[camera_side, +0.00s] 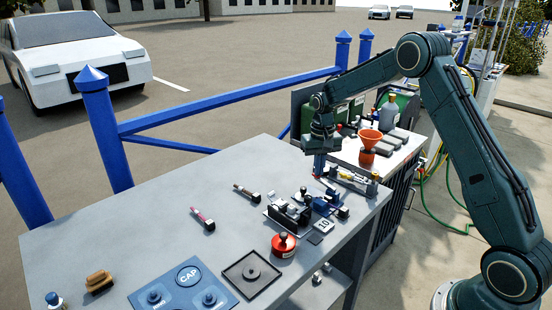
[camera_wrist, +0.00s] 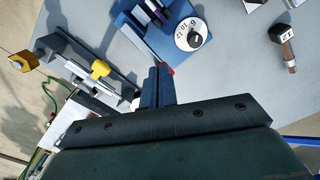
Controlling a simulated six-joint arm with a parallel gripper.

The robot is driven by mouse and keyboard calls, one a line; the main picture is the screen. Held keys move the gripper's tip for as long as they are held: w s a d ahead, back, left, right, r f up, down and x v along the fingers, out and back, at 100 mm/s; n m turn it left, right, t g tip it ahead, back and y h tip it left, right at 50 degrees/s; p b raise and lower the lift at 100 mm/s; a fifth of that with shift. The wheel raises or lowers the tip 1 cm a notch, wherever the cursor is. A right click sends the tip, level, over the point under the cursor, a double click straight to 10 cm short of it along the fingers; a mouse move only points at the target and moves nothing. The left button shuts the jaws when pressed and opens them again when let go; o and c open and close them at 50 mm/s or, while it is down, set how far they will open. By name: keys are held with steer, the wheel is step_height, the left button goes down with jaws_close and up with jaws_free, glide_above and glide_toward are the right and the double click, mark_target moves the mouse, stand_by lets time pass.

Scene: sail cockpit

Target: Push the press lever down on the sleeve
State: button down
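My gripper (camera_side: 318,172) points down over the far right part of the grey bench. Its blue, red-tipped fingers (camera_wrist: 160,82) are together, with nothing seen between them. In the wrist view, a blue press-like device (camera_wrist: 150,28) with a round white numbered dial (camera_wrist: 190,34) lies beyond the fingertips, apart from them. In the side view the blue device (camera_side: 325,204) stands just below my gripper, beside a dark fixture (camera_side: 287,215) with pale parts. I cannot clearly make out the lever or a sleeve in it.
A rail fixture with a yellow knob (camera_wrist: 100,69) lies left of my fingers. An orange funnel (camera_side: 369,138) stands behind my gripper. A red round can (camera_side: 283,245), a blue CAP tray (camera_side: 185,285) and several small tools lie on the bench. Its left middle (camera_side: 130,215) is clear.

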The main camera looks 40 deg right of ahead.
steer(key=shift+f, duration=0.55)
steer(key=shift+r, duration=0.1)
steer(key=shift+r, duration=3.15)
